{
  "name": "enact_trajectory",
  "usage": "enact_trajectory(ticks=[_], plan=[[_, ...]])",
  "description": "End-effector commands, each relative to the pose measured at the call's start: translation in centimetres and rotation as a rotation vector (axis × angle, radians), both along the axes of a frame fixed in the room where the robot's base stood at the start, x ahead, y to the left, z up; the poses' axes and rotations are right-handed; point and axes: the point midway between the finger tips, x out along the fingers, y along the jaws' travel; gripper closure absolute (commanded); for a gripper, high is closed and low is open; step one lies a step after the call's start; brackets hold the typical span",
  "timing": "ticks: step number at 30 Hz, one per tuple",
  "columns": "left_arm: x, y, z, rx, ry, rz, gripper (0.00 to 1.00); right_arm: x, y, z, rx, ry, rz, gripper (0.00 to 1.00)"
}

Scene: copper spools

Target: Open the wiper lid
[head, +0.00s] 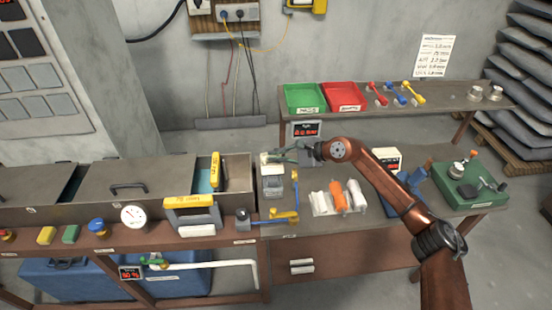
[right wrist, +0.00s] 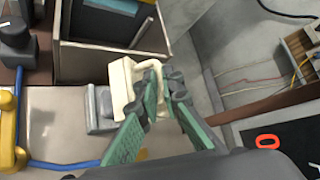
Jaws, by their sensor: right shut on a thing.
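The wiper lid is a small cream block (head: 265,158) on top of a grey wiper body (head: 272,187) at the left end of the right workbench. In the right wrist view the cream lid (right wrist: 119,86) has a raised loop on its near side, and the grey body (right wrist: 98,112) shows beside it. My right gripper (head: 285,157) reaches in from the right. In the right wrist view its green fingers (right wrist: 163,84) are shut on the lid at that loop. The fingers hide part of the lid. My left gripper is not in view.
An open metal tank (head: 110,183) with a yellow-handled part (head: 218,172) stands left of the wiper. A blue-and-yellow lever (head: 275,217) lies in front. White and orange rolls (head: 338,197) lie to the right. A red-digit display (head: 306,130) stands behind.

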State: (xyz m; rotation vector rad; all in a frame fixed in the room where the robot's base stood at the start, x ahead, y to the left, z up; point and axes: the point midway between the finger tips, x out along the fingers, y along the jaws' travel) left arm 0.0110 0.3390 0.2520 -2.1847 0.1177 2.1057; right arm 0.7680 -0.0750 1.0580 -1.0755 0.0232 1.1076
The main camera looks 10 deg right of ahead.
Motion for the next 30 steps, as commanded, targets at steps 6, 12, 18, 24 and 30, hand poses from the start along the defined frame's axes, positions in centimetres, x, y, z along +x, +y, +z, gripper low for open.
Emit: enact_trajectory(ticks=[6,12,18,24,30], plan=[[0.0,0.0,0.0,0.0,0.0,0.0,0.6,0.0,0.0,0.0,-0.001,0.003,-0.001,1.0],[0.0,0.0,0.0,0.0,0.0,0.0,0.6,0.0,0.0,0.0,-0.001,0.001,-0.001,0.89],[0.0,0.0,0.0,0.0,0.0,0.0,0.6,0.0,0.0,0.0,-0.001,0.001,-0.001,0.86],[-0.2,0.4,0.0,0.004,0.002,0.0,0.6,-0.2,-0.4,0.2,-0.001,0.001,-0.001,0.86],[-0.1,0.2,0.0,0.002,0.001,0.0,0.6,-1.7,-2.7,1.9,-0.002,-0.001,-0.003,0.86]])
